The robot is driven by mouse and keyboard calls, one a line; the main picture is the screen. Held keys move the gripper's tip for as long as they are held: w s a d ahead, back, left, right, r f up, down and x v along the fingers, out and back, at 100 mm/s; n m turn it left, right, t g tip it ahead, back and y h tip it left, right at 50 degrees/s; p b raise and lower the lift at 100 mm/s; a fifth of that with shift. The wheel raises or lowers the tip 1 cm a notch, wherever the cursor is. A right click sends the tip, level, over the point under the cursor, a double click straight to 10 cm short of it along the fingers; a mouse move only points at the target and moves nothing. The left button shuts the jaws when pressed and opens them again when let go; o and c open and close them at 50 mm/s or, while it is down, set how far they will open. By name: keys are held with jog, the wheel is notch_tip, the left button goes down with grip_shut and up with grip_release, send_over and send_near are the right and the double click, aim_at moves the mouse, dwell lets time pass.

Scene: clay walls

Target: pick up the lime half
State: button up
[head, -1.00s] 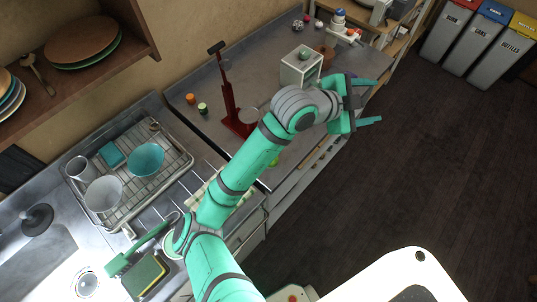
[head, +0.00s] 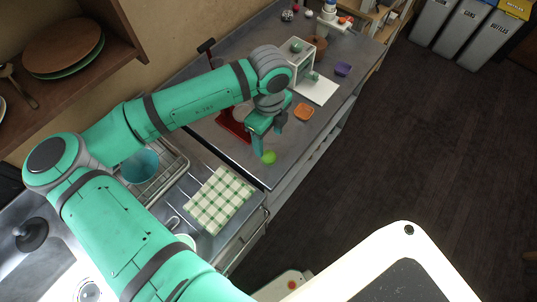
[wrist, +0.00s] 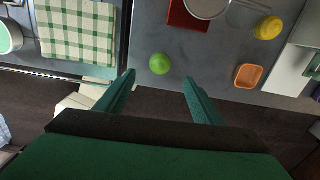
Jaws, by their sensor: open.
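The lime half (head: 269,157) is a small bright green round piece on the grey counter, near its front edge. It also shows in the wrist view (wrist: 160,63), ahead of and between the fingertips, apart from them. Its cut face cannot be made out. My gripper (head: 268,141) points down above the counter close behind the lime half in the head view. Its two fingers are spread wide in the wrist view (wrist: 159,80), with nothing between them.
An orange dish (wrist: 248,76) and a yellow lemon (wrist: 268,27) lie to the right in the wrist view. A red stand base (wrist: 188,14) with a round metal pan is behind. A green checked cloth (head: 219,200) lies left. The counter around the lime half is clear.

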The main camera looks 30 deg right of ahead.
aim_at(268, 154)
notch_tip(268, 154, down, 5)
jog(key=shift+w+r, duration=0.1)
jog(key=shift+f, duration=2.6)
jog(key=c, duration=1.1)
